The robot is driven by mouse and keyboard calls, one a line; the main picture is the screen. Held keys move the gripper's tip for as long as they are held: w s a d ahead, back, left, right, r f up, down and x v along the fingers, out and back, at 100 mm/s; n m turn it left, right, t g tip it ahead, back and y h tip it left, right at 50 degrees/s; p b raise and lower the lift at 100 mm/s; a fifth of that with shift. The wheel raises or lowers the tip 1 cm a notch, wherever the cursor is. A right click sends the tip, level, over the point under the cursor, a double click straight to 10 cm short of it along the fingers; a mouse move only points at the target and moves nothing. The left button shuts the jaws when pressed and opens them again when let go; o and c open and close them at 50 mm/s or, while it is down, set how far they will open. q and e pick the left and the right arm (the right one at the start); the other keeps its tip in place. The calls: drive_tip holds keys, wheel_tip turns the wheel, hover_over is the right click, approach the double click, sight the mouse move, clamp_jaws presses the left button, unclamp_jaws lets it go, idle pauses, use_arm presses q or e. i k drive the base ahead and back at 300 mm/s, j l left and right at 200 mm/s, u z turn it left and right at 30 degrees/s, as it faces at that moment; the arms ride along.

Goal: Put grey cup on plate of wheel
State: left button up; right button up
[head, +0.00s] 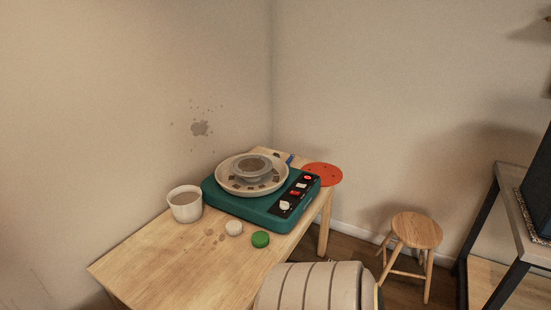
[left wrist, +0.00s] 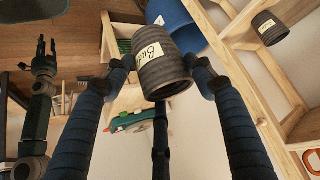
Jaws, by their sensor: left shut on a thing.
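In the left wrist view, my left gripper (left wrist: 159,74) is shut on a dark grey ribbed cup (left wrist: 172,76) with a cream label, tilted in the picture. The potter's wheel (head: 251,212) is a teal box on the wooden table in the head view. Its round pale plate (head: 225,183) carries a small grey-brown round piece (head: 252,167) at the middle. The wheel also shows small beyond the cup in the left wrist view (left wrist: 128,126). My right gripper (left wrist: 44,58) shows at the left of the left wrist view, fingers apart and empty. Neither gripper shows in the head view.
A white cup (head: 185,207) with brown contents stands left of the wheel. A white lump (head: 234,228) and a green one (head: 260,239) lie in front. A pale ribbed object (head: 310,288) blocks the lower view. A stool (head: 416,231) stands right. Another labelled grey cup (left wrist: 268,28) is on shelving.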

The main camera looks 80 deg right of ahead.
sight(251, 164)
drive_tip(key=z, duration=0.4)
drive_tip(key=l+z, duration=0.1)
drive_tip(key=z, duration=0.7)
drive_tip(key=i+l+z, duration=0.1)
drive_tip(key=z, duration=0.7)
